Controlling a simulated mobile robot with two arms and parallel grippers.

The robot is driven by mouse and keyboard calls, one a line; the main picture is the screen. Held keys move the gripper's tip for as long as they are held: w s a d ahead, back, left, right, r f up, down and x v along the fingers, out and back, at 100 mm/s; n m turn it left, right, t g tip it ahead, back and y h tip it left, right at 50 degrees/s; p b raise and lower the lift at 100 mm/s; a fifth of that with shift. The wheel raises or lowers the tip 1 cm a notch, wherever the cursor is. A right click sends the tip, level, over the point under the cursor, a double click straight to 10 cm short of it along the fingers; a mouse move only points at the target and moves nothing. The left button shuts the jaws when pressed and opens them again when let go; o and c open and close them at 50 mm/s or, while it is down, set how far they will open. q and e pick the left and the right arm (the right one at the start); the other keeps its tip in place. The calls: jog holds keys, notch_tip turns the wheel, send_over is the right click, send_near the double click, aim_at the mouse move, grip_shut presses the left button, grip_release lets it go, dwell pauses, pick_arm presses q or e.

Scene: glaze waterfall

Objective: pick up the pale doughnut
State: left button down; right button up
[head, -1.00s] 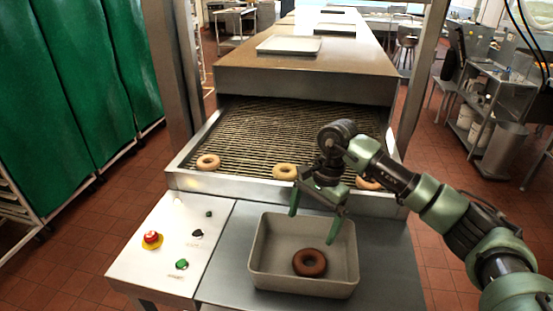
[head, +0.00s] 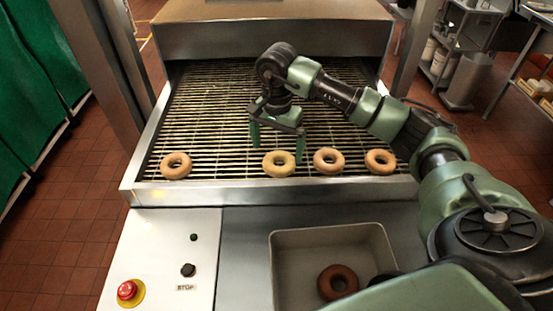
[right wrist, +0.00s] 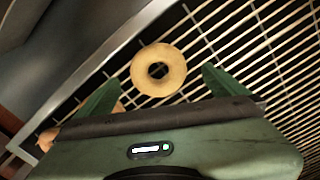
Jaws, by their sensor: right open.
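The pale doughnut (head: 279,173) is the yellowish ring on the wire conveyor, near its front edge, between browner doughnuts. My right gripper (head: 277,149) is open and empty, pointing down just over it, with a finger toward each side. In the right wrist view the pale doughnut (right wrist: 159,89) lies beyond and between the two open fingertips (right wrist: 160,80), with no contact visible. My left gripper is not in view.
Browner doughnuts lie left (head: 167,170) and right (head: 322,168) of it, another (head: 380,170) farther right. A metal lip (head: 230,192) edges the conveyor. A grey bin (head: 290,236) with a dark doughnut (head: 325,285) stands in front, beside a panel with a red button (head: 127,290).

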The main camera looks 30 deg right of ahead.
aim_at(278, 160)
jog(key=f, duration=0.2)
jog(key=f+p, duration=0.1)
jog(key=f, duration=0.1)
jog(key=shift+s+d+f, duration=0.1)
jog(key=shift+s+f, duration=0.1)
jog(key=shift+f, duration=0.35)
jog(key=c, duration=1.3)
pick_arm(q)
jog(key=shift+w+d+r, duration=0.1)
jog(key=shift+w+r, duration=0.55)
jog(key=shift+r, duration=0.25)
